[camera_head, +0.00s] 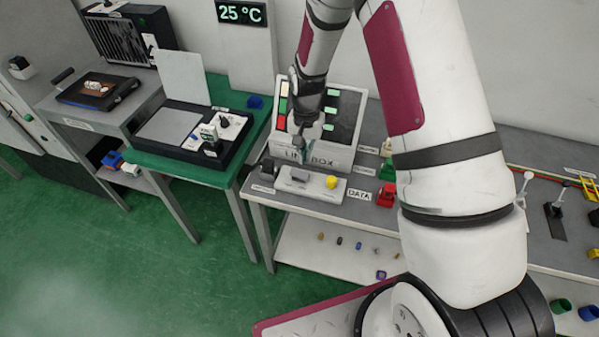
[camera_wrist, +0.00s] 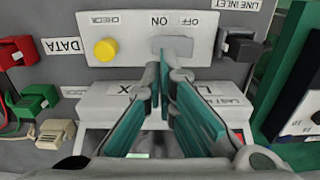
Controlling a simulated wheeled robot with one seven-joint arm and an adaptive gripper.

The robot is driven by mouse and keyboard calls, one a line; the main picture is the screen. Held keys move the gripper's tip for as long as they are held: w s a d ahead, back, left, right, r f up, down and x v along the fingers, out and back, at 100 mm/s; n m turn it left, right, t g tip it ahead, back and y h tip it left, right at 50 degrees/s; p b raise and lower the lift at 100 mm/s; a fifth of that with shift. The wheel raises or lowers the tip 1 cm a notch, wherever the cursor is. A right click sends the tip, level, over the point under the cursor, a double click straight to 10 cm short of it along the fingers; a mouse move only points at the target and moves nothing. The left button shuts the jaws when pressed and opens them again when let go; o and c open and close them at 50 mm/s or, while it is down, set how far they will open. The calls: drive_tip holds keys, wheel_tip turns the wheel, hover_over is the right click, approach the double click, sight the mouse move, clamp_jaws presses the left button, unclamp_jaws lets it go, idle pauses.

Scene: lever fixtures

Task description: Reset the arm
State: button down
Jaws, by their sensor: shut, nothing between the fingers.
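My gripper (camera_head: 304,146) is shut and empty, at the front of the white LINE BOX (camera_head: 338,161). In the wrist view the teal fingers of my gripper (camera_wrist: 165,72) come together just below the grey switch (camera_wrist: 173,47). I cannot tell whether they touch it. The switch sits on a white panel (camera_wrist: 133,20) marked ON and OFF, beside a yellow button (camera_wrist: 106,49) marked CHECK. In the head view the panel (camera_head: 314,193) lies in front of the box, with the grey switch (camera_head: 299,175) and the yellow button (camera_head: 332,182). My arm hides part of the box.
A black LINE INLET connector (camera_wrist: 243,45) is beside the panel. A red DATA connector (camera_wrist: 20,50), a green one (camera_wrist: 37,99) and a beige one (camera_wrist: 56,133) are on the other side. A green table (camera_head: 195,171) with a black device stands left in the head view.

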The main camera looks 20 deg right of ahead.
idle(0.4)
drive_tip(key=s+r+n+t, duration=0.15)
drive_tip(key=s+r, duration=0.25)
drive_tip(key=r, duration=0.9)
drive_tip(key=s+r+n+t, duration=0.15)
drive_tip(key=s+r, duration=0.25)
drive_tip(key=r, duration=0.8)
drive_tip(key=s+r+n+t, duration=0.1)
drive_tip(key=s+r+n, duration=0.1)
drive_tip(key=s+r, duration=0.3)
drive_tip(key=s+r+n+t, duration=0.1)
drive_tip(key=s+r, duration=0.4)
drive_tip(key=s, duration=0.8)
drive_tip(key=shift+s+n+t, duration=0.3)
drive_tip(key=shift+s+n, duration=0.05)
drive_tip(key=shift+n, duration=0.05)
drive_tip(key=shift+r, duration=0.15)
